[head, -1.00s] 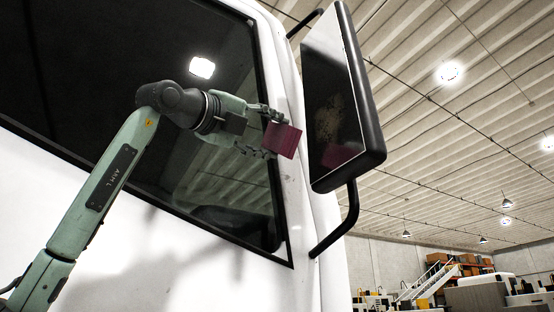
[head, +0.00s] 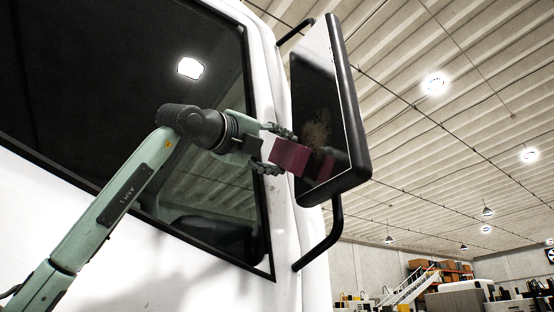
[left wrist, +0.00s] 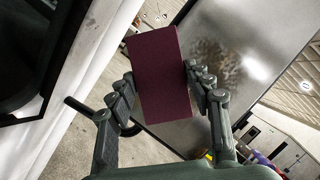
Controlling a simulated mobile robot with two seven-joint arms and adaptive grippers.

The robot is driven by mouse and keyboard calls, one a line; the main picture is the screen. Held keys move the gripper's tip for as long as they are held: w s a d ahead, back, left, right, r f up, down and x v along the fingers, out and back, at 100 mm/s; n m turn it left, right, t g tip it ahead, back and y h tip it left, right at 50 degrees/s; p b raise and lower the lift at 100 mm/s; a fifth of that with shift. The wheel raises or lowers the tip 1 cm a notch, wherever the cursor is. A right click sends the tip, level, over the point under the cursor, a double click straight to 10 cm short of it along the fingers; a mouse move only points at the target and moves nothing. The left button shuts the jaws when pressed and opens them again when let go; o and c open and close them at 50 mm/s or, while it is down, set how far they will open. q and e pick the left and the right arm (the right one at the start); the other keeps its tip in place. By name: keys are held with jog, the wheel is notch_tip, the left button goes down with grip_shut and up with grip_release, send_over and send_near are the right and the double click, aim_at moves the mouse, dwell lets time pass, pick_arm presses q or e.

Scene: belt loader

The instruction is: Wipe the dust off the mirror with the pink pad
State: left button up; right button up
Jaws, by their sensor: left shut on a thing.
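My left gripper (head: 275,150) is shut on the pink pad (head: 290,157), a dark pink block that sticks out past the fingertips. In the left wrist view the pad (left wrist: 160,75) sits between both fingers. The mirror (head: 312,95) is a tall dark panel in a black housing on the truck's side. A brownish dust patch (head: 318,132) lies on its glass, also in the left wrist view (left wrist: 217,60). The pad is close in front of the lower mirror, near its reflection; I cannot tell whether it touches. My right gripper is not in view.
The white truck cab (head: 120,255) with a dark side window (head: 100,75) is close behind my left arm. A black mirror bracket (head: 330,240) joins the mirror's underside to the cab. Shelves and stairs (head: 410,285) stand far off at lower right.

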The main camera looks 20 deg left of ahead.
pick_arm(q)
jog(key=shift+w+d, duration=0.7)
jog(key=shift+w, duration=0.1)
dwell(0.7)
